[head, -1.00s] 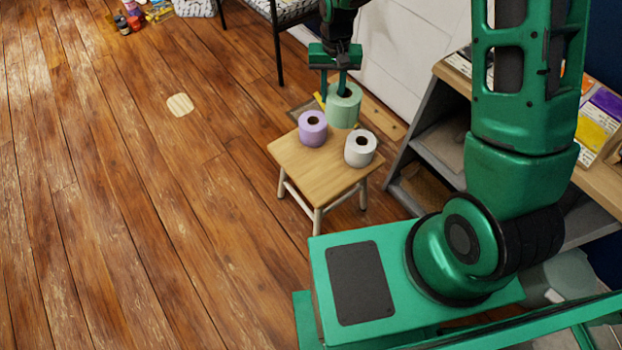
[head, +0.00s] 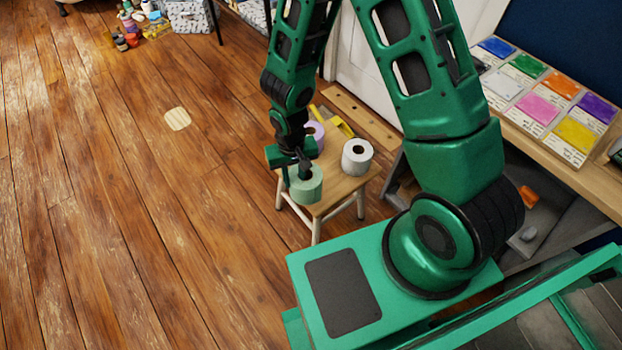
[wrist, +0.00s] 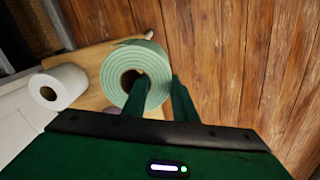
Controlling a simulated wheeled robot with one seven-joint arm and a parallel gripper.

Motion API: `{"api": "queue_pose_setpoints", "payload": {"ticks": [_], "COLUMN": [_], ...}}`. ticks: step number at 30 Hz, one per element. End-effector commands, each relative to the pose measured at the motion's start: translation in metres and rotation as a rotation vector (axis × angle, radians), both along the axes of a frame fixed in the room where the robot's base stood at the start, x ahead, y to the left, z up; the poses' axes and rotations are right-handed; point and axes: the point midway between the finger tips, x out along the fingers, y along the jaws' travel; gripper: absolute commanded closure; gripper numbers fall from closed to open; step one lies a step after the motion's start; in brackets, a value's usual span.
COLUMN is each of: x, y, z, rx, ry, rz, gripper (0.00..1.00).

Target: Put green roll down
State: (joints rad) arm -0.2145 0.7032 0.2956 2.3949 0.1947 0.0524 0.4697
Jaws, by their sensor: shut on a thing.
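The green roll (head: 307,186) is held by my gripper (head: 294,170) at the near-left side of a small wooden stool (head: 340,187). In the wrist view, my gripper (wrist: 158,95) pinches the wall of the green roll (wrist: 114,72), with one finger in its core and the other outside. The roll is upright; I cannot tell whether its base touches the stool top. A white roll (head: 357,156) stands at the stool's right side and also shows in the wrist view (wrist: 68,88). A purple roll (head: 315,135) stands toward the back, partly hidden by my arm.
Open wooden floor (head: 130,200) lies left of the stool, with a pale round patch (head: 177,118) on it. A shelf unit with colored cards (head: 540,105) stands to the right. A yellow object (head: 338,122) shows behind the stool. Small jars (head: 128,35) lie far back left.

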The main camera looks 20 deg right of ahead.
Motion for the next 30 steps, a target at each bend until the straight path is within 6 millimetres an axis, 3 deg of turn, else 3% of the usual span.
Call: {"api": "queue_pose_setpoints", "payload": {"ticks": [6, 12, 17, 25, 30], "x": [0.024, 0.040, 0.044, 0.043, 0.044], "y": [-0.039, -0.063, -0.069, -0.069, -0.069], "z": [-0.027, -0.044, -0.049, -0.080, -0.088], "rx": [-0.001, -0.001, 0.000, -0.001, 0.000], "ry": [0.001, 0.001, 0.000, 0.003, 0.000], "rz": [-0.007, -0.005, -0.002, -0.002, -0.001], "gripper": [1.00, 1.00, 1.00, 1.00, 1.00]}}
